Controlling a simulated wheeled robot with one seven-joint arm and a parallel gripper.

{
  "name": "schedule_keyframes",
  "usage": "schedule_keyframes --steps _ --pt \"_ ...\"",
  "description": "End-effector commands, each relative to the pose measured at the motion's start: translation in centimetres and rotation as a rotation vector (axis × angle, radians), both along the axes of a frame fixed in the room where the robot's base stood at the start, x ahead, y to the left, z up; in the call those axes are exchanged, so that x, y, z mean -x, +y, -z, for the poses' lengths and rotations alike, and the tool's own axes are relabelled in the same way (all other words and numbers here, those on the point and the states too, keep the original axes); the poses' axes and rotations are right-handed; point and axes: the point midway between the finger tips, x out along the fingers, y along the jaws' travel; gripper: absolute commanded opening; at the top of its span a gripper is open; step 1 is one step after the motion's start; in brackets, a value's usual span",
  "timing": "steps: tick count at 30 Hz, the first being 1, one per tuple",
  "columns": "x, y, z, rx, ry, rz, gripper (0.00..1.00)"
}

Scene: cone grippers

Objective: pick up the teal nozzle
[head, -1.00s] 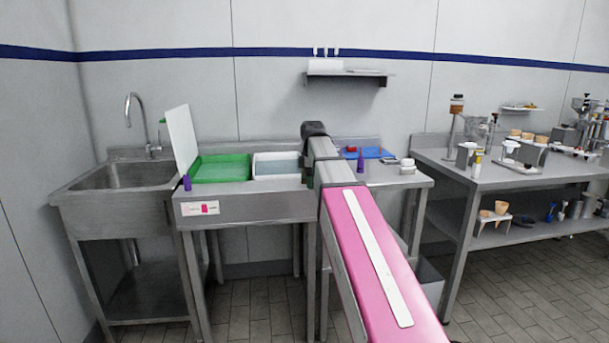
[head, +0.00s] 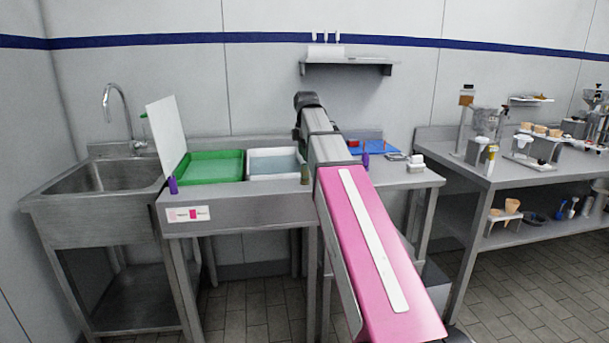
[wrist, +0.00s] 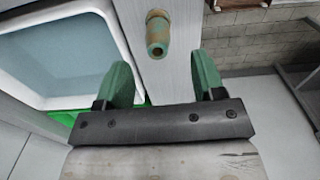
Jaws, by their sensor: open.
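The teal nozzle (wrist: 157,36) shows in the wrist view, with a teal rim around its open end and brownish bands on its body. It is on the grey counter strip beside the white tub. In the head view a small olive-brown piece (head: 305,175) at the counter's front edge, right of the tub, looks like the same nozzle. My gripper (wrist: 164,78) is open in the wrist view, its two green fingers apart with nothing between them. The nozzle lies beyond the fingertips, roughly in line with the gap. In the head view the fingers are hidden by my arm.
The white tub (head: 250,177) of water and a green tray (head: 189,181) are left of the nozzle. A purple nozzle (head: 173,185) stands at the counter's left front. Another purple piece (head: 366,160) stands by the blue tray (head: 382,152). The sink is far left.

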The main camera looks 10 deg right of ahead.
Motion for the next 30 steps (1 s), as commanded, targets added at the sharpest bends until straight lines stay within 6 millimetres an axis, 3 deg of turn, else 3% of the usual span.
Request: schedule_keyframes --steps 4,13,22,30 --pt "0.1 0.0 2.3 0.000 0.001 0.000 0.63" --pt "-0.1 0.1 4.2 0.000 0.000 0.001 0.63" --pt "-0.2 0.3 7.9 0.000 0.001 0.001 0.63" --pt "-0.3 0.3 8.5 0.000 -0.001 0.001 0.63"
